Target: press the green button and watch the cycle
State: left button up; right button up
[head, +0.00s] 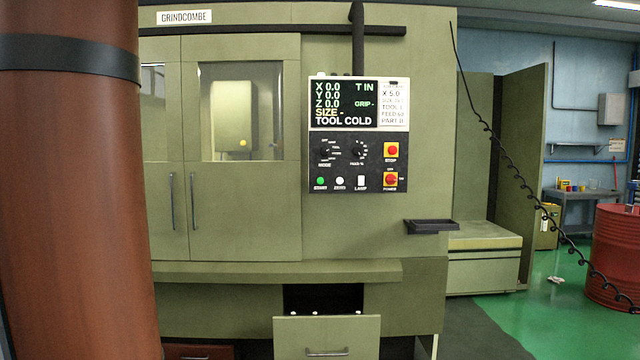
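The green button (320,182) is small and round, at the lower left of the black control panel (346,163) on the olive machine. A white button (340,182) and a white lamp switch (361,182) sit to its right. The screen (342,103) above reads X 0.0, Y 0.0, Z 0.0, T IN, GRIP -, SIZE - and TOOL COLD. The machine's two doors (240,220) are closed, with a window showing a pale unit inside. Neither of my grippers is in the head view.
A large brown-red column (75,200) blocks the left side. An open drawer (327,338) juts out below the panel. A small dark tray (431,226) sticks out at right. A coiled cable (520,165) hangs right, near a red drum (615,255). Green floor there is mostly clear.

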grip_shut()
dwell(1.6)
